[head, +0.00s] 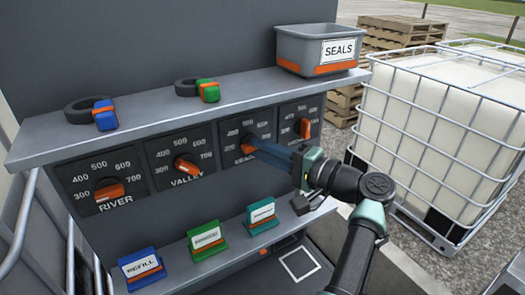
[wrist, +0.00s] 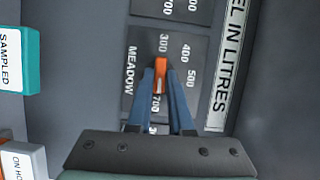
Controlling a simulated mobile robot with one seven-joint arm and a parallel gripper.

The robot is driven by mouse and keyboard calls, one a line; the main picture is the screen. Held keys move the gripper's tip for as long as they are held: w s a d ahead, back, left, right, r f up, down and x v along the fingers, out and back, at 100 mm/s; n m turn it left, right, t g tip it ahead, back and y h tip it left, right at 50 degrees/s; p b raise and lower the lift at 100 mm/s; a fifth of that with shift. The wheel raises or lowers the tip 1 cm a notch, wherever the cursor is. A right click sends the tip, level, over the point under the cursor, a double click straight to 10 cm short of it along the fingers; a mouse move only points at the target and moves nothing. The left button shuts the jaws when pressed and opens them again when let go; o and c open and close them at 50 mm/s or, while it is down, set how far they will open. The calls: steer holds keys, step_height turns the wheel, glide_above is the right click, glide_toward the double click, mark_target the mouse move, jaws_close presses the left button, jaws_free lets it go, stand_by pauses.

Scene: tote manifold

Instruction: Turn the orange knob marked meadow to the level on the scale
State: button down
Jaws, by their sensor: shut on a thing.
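The orange meadow knob (wrist: 160,70) stands out from a dark dial plate marked MEADOW (wrist: 130,72) in the wrist view. Its long side lies roughly along the line from 300 towards 700, and I cannot tell which end points. The 300, 400, 500 and 700 marks show; a finger hides the mark between 500 and 700. My gripper (wrist: 161,88) is shut on the knob, one blue finger on each side. In the head view my gripper (head: 255,146) reaches the third dial from the left, hiding most of the knob (head: 249,139) and its name.
River (head: 108,192) and valley (head: 187,165) knobs sit left of it; another orange knob (head: 303,128) sits close on the right. A shelf (head: 150,122) juts out above, bearing a SEALS bin (head: 295,50). Cards (head: 207,240) stand below. A caged white tank (head: 430,110) stands right.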

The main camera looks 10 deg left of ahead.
steer(key=shift+m, duration=0.3)
stand_by(0.4)
steer(key=c, duration=0.8)
jaws_free()
steer(key=shift+d, duration=0.1)
steer(key=b+v, duration=0.5)
steer(key=v, duration=0.7)
steer(key=shift+s+d+f, duration=0.1)
steer(key=shift+s+d, duration=0.15)
steer(key=shift+d, duration=0.05)
